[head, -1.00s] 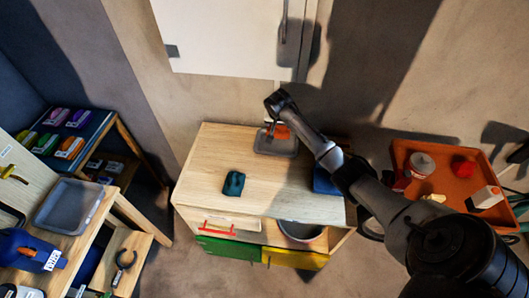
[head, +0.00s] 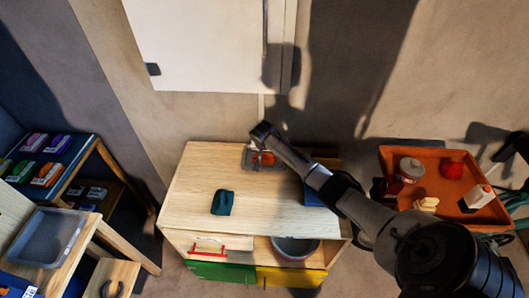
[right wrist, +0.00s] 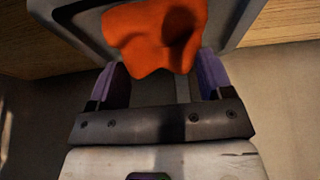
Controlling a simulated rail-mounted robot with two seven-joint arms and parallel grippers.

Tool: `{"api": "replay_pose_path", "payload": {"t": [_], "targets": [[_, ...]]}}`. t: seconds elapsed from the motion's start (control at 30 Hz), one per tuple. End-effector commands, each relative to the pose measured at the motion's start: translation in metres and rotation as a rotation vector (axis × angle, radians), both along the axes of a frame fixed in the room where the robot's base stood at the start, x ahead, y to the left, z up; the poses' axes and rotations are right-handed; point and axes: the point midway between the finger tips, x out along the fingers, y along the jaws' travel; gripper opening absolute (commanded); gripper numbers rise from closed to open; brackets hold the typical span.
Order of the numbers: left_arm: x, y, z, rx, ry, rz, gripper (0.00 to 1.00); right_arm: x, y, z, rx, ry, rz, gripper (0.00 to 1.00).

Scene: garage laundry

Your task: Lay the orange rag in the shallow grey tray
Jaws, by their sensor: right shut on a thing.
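The orange rag (head: 264,158) is in my right gripper (head: 262,151), over the small shallow grey tray (head: 249,163) at the back of the wooden cabinet top. In the right wrist view the crumpled rag (right wrist: 155,35) sits at the tips of the two purple-padded fingers (right wrist: 163,72), with the grey tray (right wrist: 237,18) around and behind it. The fingers stand apart with the rag between them. I cannot tell whether the rag touches the tray floor. My left gripper is not in view.
A dark teal cloth (head: 222,203) lies on the cabinet top (head: 195,185). A blue item (head: 314,194) is partly behind my right arm. An orange tray (head: 400,156) with several items is at right. Another grey tray (head: 45,238) stands on the left bench.

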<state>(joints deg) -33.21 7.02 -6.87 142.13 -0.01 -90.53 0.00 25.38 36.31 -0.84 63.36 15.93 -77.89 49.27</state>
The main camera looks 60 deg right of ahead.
Motion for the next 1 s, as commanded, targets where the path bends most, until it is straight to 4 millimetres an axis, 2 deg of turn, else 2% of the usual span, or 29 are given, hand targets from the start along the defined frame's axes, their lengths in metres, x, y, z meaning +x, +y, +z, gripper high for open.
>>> {"api": "replay_pose_path", "payload": {"t": [0.07,0.43,0.47,0.7,1.0], "targets": [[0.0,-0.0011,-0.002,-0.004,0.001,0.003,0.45,0.0,-0.0001,-0.0062,0.0,0.0,0.0,0.51],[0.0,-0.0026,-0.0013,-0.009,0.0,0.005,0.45,0.0002,0.0,-0.0087,0.0,-0.001,0.0,0.51],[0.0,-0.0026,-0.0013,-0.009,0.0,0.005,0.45,0.0002,0.0,-0.0087,0.0,-0.001,0.0,0.75],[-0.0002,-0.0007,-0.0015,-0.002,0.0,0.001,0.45,0.0002,-0.0001,-0.0085,0.0,-0.001,0.0,0.98],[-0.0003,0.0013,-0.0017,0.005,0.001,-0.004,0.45,0.0001,-0.0003,-0.0057,-0.001,-0.002,0.0,0.99]]}}
